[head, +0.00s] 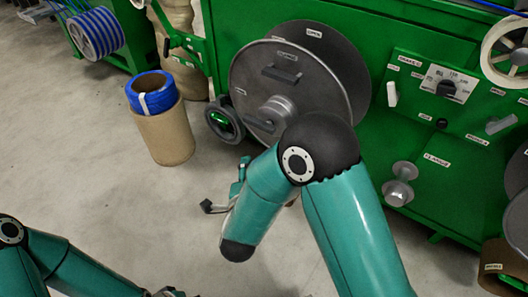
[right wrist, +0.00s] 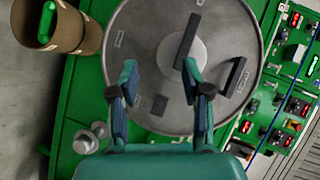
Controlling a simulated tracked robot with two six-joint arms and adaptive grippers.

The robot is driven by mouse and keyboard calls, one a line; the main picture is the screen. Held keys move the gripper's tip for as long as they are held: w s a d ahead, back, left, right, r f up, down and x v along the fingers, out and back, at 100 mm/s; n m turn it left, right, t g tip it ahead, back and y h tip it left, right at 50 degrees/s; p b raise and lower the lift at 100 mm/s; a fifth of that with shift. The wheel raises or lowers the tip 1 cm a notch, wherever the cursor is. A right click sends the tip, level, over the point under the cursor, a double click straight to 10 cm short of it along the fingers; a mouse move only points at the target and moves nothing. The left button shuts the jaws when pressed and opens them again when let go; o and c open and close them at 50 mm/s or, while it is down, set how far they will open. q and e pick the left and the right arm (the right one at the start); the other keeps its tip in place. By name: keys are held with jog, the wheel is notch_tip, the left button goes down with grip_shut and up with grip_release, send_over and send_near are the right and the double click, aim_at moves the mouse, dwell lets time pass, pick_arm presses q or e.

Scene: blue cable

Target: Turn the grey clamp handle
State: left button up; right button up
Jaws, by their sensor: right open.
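The grey clamp handle is a dark bar at the hub of a large grey reel disc (head: 335,95). In the head view the handle (head: 258,124) sticks out left of the round metal hub. In the right wrist view the handle (right wrist: 187,42) slants across the pale hub. My right gripper (right wrist: 160,72) is open and empty in front of the disc. Its right finger looks close to the bar's lower end; I cannot tell if they touch. In the head view it is partly hidden by my forearm. My left gripper (head: 172,292) is cut off at the bottom edge.
A green machine (head: 375,130) carries a control panel and a silver knob (head: 399,187). A black handwheel (head: 224,120) is left of the hub. A cardboard drum (head: 165,130) with a blue coil (head: 153,95) stands on the floor.

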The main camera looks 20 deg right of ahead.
aim_at(262, 129)
pick_arm(q)
notch_tip(262, 129, down, 8)
jog(key=b, duration=0.6)
jog(key=shift+f, duration=0.25)
pick_arm(e)
jog(key=w+d+m+h, duration=0.1)
jog(key=w+d, duration=0.1)
jog(key=w, duration=0.2)
jog(key=w+d+r+m+t+h, duration=0.1)
jog(key=w+d+m, duration=0.1)
jog(key=w+d, duration=0.1)
jog(key=w+d+m+h, duration=0.1)
jog(key=w+d, duration=0.1)
jog(key=w, duration=0.4)
jog(key=shift+d+r+m+t, duration=0.25)
jog(key=shift+d+m+t, duration=0.05)
jog(key=shift+d+t, duration=0.1)
jog(key=shift+c, duration=0.2)
grip_shut()
